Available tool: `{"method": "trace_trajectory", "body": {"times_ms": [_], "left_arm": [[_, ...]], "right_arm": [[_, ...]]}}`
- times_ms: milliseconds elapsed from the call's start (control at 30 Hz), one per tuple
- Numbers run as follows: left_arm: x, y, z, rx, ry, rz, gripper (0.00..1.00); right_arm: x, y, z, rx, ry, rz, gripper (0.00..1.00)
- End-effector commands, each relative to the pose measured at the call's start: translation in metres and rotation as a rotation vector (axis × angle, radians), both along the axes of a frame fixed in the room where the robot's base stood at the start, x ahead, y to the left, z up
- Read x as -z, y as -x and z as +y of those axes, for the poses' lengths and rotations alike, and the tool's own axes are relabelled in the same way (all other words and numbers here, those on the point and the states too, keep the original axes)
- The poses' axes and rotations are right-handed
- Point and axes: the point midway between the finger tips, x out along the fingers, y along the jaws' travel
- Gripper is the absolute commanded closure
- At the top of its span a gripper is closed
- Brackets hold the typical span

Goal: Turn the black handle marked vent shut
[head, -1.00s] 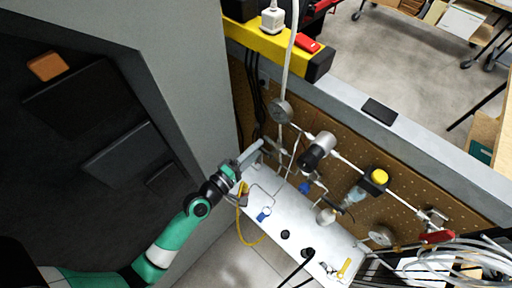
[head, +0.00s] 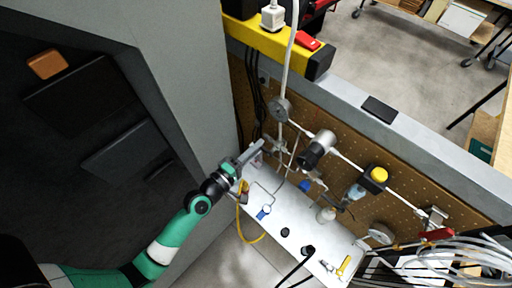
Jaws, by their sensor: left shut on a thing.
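My left gripper (head: 257,150) reaches in from the left to the upper left end of the white panel, close to the pegboard. It is shut on a small dark part at the pipework, which looks like the black handle (head: 268,145). The fingers hide most of it, and no vent marking can be read. The handle's exact angle cannot be told. My right gripper does not show.
A round gauge (head: 280,109) and a white pipe stand just above the gripper. A black-and-silver cylinder (head: 317,149), a yellow knob (head: 379,174) and a red handle (head: 437,235) lie along the pipe to the right. A yellow hose (head: 240,222) hangs below.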

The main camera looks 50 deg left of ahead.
Motion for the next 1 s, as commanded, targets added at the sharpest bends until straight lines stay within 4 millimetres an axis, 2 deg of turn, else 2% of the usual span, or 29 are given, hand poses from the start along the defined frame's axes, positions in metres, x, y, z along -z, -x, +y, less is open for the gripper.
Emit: {"method": "trace_trajectory", "body": {"times_ms": [367, 1000], "left_arm": [[-0.009, 0.0, -0.001, 0.0, -0.192, 0.021, 1.0], [-0.031, -0.001, -0.013, 0.001, -0.789, 0.09, 1.0]], "right_arm": [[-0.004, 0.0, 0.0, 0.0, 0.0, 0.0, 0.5], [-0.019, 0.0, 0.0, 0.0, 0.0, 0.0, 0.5]]}}
